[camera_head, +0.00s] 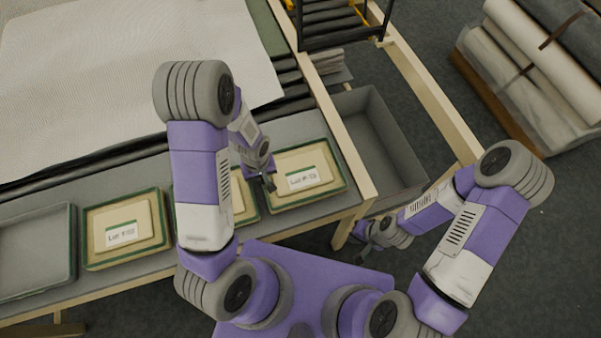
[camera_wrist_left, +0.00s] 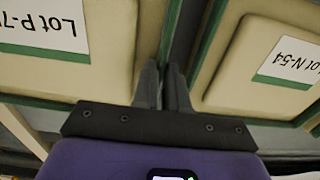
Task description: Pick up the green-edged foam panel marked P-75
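The green-edged foam panel with a label reading "Lot P-7" and a last digit too blurred to read (camera_head: 325,168) lies flat at the right end of the row on the bench. It also shows upside down at the left of the left wrist view (camera_wrist_left: 100,75). My left gripper (camera_head: 270,184) points down at this panel's left edge. In the left wrist view its fingers (camera_wrist_left: 164,85) are close together with a narrow gap, by the green edge. I cannot tell whether they pinch it. My right gripper (camera_head: 362,240) hangs off the bench, its fingers unclear, apart from the panels.
A similar panel marked N-54 (camera_wrist_left: 235,75) lies beside it, partly behind my left arm in the head view. Another labelled panel (camera_head: 95,220) and an empty grey tray (camera_head: 35,250) are further left. A grey bin (camera_head: 375,145) stands right of the bench's wooden rail.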

